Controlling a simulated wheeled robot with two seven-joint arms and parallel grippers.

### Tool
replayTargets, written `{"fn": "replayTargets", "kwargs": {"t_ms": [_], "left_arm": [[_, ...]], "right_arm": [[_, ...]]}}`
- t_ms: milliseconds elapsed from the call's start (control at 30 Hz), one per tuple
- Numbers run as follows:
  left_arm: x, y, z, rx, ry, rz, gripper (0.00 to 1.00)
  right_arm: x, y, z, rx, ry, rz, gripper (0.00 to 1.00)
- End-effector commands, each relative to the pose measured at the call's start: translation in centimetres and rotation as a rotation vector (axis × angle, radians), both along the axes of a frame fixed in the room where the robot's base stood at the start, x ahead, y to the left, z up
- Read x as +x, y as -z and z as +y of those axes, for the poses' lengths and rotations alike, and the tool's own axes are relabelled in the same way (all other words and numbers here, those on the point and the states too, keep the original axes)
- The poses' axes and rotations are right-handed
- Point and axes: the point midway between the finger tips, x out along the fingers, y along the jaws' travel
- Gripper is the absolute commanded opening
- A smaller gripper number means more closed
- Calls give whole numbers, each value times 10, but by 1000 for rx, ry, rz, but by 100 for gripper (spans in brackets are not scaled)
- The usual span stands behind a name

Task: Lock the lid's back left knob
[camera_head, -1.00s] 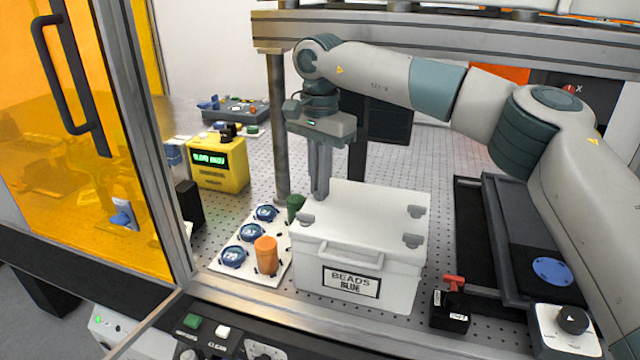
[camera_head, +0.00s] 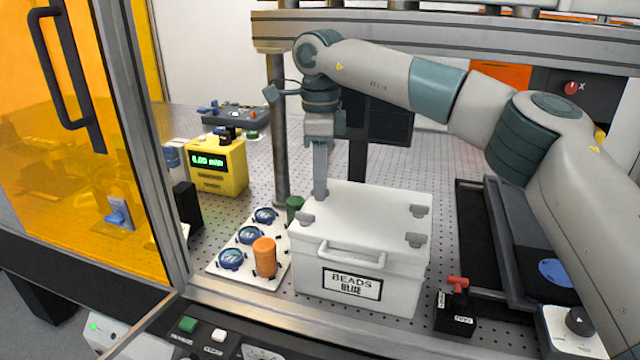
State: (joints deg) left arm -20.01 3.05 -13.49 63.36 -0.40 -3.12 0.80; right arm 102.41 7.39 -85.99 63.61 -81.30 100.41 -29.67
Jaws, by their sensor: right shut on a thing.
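The white box (camera_head: 320,262) carries the label "BEADS BLUE" and stands on the perforated table. Its white lid (camera_head: 365,205) is on, with a handle (camera_head: 350,254) at the front. Grey knobs show at the front left (camera_head: 307,220), front right (camera_head: 414,240) and back right (camera_head: 419,211). My right gripper (camera_head: 321,190) points straight down at the lid's back left corner, shut on the back left knob, which its fingers mostly hide. My left gripper is out of view.
A white plate with blue dials (camera_head: 231,259), an orange cylinder (camera_head: 264,257) and a green cylinder (camera_head: 294,207) lies left of the box. A yellow meter (camera_head: 219,168) stands behind. A black block with a red lever (camera_head: 456,284) stands to the right.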

Motion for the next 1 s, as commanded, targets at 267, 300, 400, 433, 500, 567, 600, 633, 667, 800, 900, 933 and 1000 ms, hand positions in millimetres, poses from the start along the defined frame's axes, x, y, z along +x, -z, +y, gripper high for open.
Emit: {"fn": "replayTargets", "kwargs": {"t_ms": [267, 300, 400, 433, 500, 567, 600, 633, 667, 800, 900, 933, 1000], "left_arm": [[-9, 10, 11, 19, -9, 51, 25], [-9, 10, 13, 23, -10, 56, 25], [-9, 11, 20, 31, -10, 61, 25], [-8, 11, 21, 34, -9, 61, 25], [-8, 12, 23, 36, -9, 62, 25], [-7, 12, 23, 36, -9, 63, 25], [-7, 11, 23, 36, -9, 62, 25], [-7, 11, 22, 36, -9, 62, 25], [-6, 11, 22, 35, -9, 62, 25], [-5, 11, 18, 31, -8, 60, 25], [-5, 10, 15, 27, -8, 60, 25], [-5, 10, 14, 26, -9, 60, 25], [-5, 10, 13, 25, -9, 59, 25]], "right_arm": [[1, -1, -1, 0, 170, -4, 0], [1, -1, -1, 0, 186, -4, 0], [1, -2, -1, 0, 214, -4, 0], [1, -2, -1, 0, 220, -4, 0], [1, -2, -1, 0, 229, -4, 0], [1, -2, -1, 0, 234, -4, 0], [1, -2, -1, 0, 235, -4, 0], [1, -2, -1, 0, 236, -4, 0], [1, -2, -1, 0, 236, -4, 0], [1, -2, -1, 0, 235, -4, 0], [1, -2, -1, 0, 235, -4, 0], [1, -2, -1, 0, 235, -4, 13], [1, -2, -1, 1, 234, -3, 25]]}}
